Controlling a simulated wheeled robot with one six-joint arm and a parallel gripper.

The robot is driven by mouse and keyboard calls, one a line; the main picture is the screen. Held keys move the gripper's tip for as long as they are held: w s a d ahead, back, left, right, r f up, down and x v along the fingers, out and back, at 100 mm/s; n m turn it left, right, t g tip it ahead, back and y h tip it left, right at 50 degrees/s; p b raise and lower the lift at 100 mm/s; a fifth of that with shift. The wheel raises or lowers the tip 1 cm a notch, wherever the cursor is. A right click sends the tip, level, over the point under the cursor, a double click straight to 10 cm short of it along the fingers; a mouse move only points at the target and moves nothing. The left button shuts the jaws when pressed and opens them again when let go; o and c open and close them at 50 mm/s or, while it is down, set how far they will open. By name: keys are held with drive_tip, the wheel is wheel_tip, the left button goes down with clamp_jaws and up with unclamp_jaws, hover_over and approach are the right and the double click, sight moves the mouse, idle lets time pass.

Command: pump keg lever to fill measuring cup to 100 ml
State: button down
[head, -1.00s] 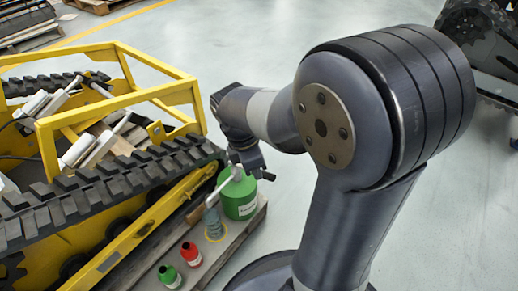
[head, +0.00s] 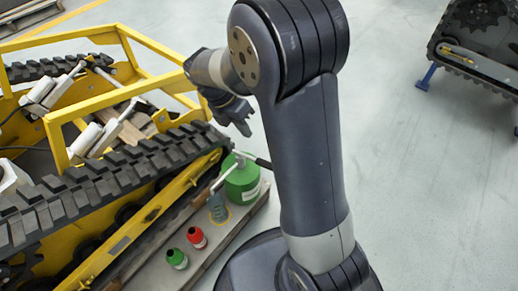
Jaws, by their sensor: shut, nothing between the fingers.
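The green keg (head: 240,188) stands on a low board beside the yellow tracked carrier. Its dark lever (head: 263,163) points out to the right from the top. A pale spout (head: 222,180) slopes down to the left, towards the measuring cup (head: 217,207). The cup is a small blue-grey vessel standing in a yellow ring; its liquid level is too small to read. My gripper (head: 243,129) hangs above the keg and lever, shut and empty, apart from both.
A red bottle (head: 197,238) and a green bottle (head: 177,259) stand on the board (head: 222,238) in front of the cup. The yellow carrier (head: 110,253) with its black track borders the left. Open floor lies to the right, with another tracked machine (head: 480,50) at far right.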

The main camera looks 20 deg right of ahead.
sight(263, 164)
drive_tip(key=b+x, duration=0.6)
drive_tip(key=x, duration=0.7)
drive_tip(key=shift+s+d+f, duration=0.1)
drive_tip(key=shift+d+f, duration=0.05)
drive_tip(key=shift+f, duration=0.2)
drive_tip(key=shift+f, duration=0.1)
